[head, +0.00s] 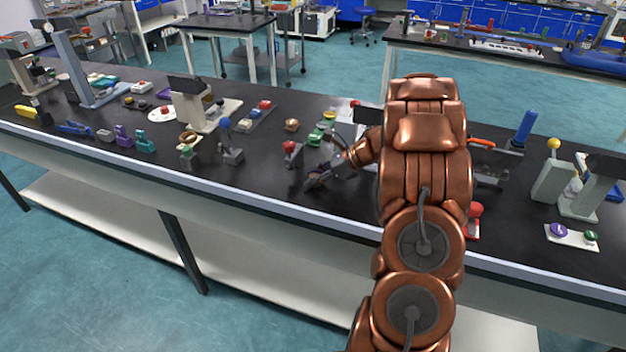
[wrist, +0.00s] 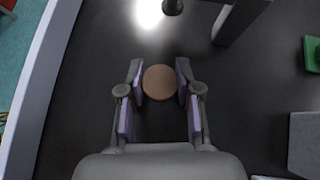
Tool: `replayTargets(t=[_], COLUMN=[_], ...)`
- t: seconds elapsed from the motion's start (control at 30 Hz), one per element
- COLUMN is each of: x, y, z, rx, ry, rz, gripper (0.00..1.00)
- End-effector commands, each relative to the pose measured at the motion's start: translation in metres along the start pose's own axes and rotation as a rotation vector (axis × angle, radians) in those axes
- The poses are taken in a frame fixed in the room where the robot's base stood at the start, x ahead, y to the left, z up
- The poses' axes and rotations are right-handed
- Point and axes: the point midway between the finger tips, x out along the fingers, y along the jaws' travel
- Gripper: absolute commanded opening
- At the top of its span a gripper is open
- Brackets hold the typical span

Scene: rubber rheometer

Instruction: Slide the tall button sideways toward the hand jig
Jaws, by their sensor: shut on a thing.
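In the wrist view, a round brown button top (wrist: 159,82) sits between the two fingertips of my gripper (wrist: 160,76). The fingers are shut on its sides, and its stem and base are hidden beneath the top. In the head view my gripper (head: 318,177) is low over the black bench near its front edge; the button cannot be made out there. A small dark stand with a red knob (head: 290,148) is just left of my gripper. Part of a dark grey stand (wrist: 238,18) shows at the top of the wrist view. I cannot tell which thing is the hand jig.
A green block (head: 315,137) and a pale box (head: 343,122) lie behind my gripper. A dark stand with a blue knob (head: 228,146) is farther left. The bench's pale front edge (wrist: 42,70) is close on the wrist view's left. Bench between button and dark stand looks clear.

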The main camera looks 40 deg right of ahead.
Motion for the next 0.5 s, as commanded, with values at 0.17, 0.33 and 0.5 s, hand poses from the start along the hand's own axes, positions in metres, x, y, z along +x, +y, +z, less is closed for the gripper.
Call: replayTargets(t=[0.17,0.33,0.5], x=[0.0004,0.0007,0.0004], y=[0.0006,0.0009,0.0006], z=[-0.0004,-0.0001,-0.0001], rx=[-0.001,-0.002,-0.002], ry=[0.001,0.001,0.000], rz=[0.004,0.005,0.004], gripper=[0.00,0.00,0.50])
